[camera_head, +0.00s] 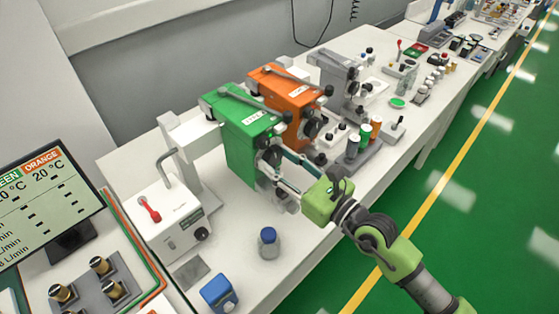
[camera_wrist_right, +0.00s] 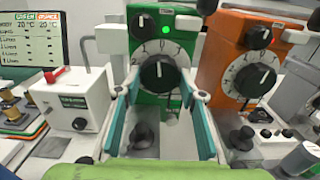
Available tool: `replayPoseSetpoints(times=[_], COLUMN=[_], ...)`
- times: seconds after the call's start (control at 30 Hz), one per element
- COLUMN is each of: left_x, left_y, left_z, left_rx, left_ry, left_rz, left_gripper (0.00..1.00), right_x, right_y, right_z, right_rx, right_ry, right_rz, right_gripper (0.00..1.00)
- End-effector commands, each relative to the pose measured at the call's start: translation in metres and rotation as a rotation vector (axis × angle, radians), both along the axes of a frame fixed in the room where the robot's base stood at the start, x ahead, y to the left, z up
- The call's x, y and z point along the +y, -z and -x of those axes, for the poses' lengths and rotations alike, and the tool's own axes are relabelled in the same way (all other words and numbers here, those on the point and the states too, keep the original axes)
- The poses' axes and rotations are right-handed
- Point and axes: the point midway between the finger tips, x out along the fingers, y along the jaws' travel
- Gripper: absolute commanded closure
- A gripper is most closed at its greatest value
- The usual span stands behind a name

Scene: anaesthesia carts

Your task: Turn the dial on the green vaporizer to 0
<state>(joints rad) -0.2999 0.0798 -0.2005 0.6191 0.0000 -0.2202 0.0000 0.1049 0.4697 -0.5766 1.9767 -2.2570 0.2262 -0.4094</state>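The green vaporizer (camera_head: 240,140) stands on the white bench, with its dial (camera_head: 272,156) facing my right arm. In the right wrist view the black dial (camera_wrist_right: 158,73) sits on a white scale ring, with a lit green lamp above it. A pale mark shows on the knob, but I cannot read the number it points to. My right gripper (camera_head: 279,167) is open in front of the vaporizer. In the wrist view its two fingers (camera_wrist_right: 160,82) lie left and right of the dial; I cannot tell whether they touch it. My left gripper is not in view.
The orange vaporizer (camera_head: 290,100) stands close beside the green one, with a grey vaporizer (camera_head: 338,80) beyond. A white box with a red lever (camera_head: 168,222) is on the left. A small jar (camera_head: 268,242) and a blue box (camera_head: 219,294) stand near the bench's front.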

Motion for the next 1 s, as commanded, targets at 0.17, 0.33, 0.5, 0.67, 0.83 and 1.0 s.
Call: replayPoseSetpoints(times=[0.17,0.33,0.5,0.67,0.83,1.0], left_x=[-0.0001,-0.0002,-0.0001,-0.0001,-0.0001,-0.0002], left_y=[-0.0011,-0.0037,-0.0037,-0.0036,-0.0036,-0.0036], left_z=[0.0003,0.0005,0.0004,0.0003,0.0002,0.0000], left_rx=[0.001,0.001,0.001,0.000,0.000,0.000], left_ry=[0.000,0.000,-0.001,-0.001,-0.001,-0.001], left_rz=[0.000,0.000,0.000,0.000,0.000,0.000], left_gripper=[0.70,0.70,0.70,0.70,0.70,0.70], right_x=[0.0000,0.0002,-0.0001,-0.0001,0.0000,0.0000], right_y=[-0.0004,-0.0006,-0.0001,0.0000,-0.0001,-0.0001], right_z=[0.0000,0.0004,0.0002,0.0002,0.0003,0.0003], right_rx=[0.016,0.081,0.100,0.099,0.098,0.098], right_ry=[0.000,-0.004,-0.006,-0.006,-0.006,-0.006], right_rz=[-0.016,-0.081,-0.100,-0.099,-0.098,-0.098], right_gripper=[0.85,0.85,0.85,0.85,0.46,0.46])
